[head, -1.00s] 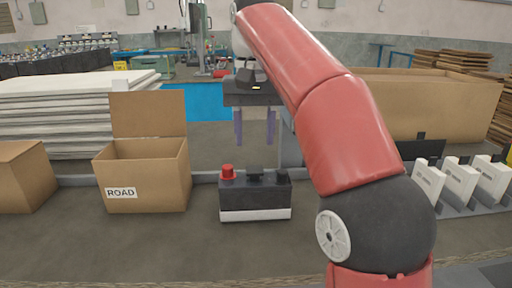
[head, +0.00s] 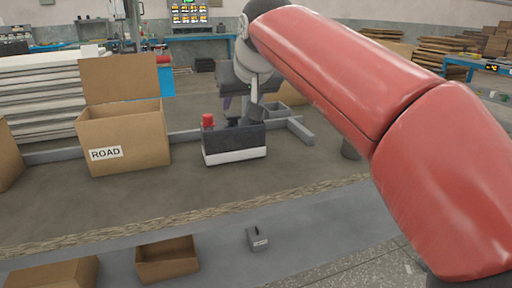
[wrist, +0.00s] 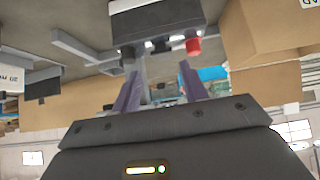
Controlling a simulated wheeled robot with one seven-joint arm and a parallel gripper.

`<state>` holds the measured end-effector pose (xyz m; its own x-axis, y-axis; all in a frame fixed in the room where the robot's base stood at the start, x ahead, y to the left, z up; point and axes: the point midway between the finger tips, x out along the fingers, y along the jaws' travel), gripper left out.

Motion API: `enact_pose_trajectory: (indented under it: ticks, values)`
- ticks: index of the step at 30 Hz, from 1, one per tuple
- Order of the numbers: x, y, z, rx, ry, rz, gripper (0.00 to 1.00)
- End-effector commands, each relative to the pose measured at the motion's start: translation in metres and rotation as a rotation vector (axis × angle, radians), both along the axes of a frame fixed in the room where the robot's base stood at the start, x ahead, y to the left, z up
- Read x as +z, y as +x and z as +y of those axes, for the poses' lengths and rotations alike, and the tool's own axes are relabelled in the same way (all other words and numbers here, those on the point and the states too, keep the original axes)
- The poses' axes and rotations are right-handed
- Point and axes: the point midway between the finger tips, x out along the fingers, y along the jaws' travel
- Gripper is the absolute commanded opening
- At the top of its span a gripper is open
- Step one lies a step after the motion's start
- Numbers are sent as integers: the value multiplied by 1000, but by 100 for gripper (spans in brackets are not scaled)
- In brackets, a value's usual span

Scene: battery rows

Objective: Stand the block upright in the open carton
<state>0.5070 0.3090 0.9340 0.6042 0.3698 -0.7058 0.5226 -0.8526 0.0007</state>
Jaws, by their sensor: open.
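The block (head: 235,147) is black with a white lower band and a red cap on top. It stands upright on the bench, right of the open carton (head: 140,150), which is marked ROAD and has its back flap raised. My gripper (head: 233,108) is open and empty at the block's top, its fingers partly hidden behind the block. The wrist view is upside down: the block (wrist: 155,24) lies beyond the spread fingertips of my gripper (wrist: 160,76), with no contact visible. The carton (wrist: 265,28) is at its right. The carton's inside bottom is hidden.
Another carton stands at the left edge. Below the bench front are a small carton (head: 167,270) and a grey item (head: 257,240). Bench before the block is clear.

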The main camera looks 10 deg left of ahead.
Motion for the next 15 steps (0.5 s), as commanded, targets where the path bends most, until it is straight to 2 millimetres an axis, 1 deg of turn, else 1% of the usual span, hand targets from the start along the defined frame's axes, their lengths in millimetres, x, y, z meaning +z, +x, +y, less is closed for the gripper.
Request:
enact_pose_trajectory:
  ticks: [6,11,15]
  values:
    - [-17,14,9,1,-1,2,44]
    - [-24,24,16,1,-1,2,44]
    - [-37,38,27,1,-3,3,44]
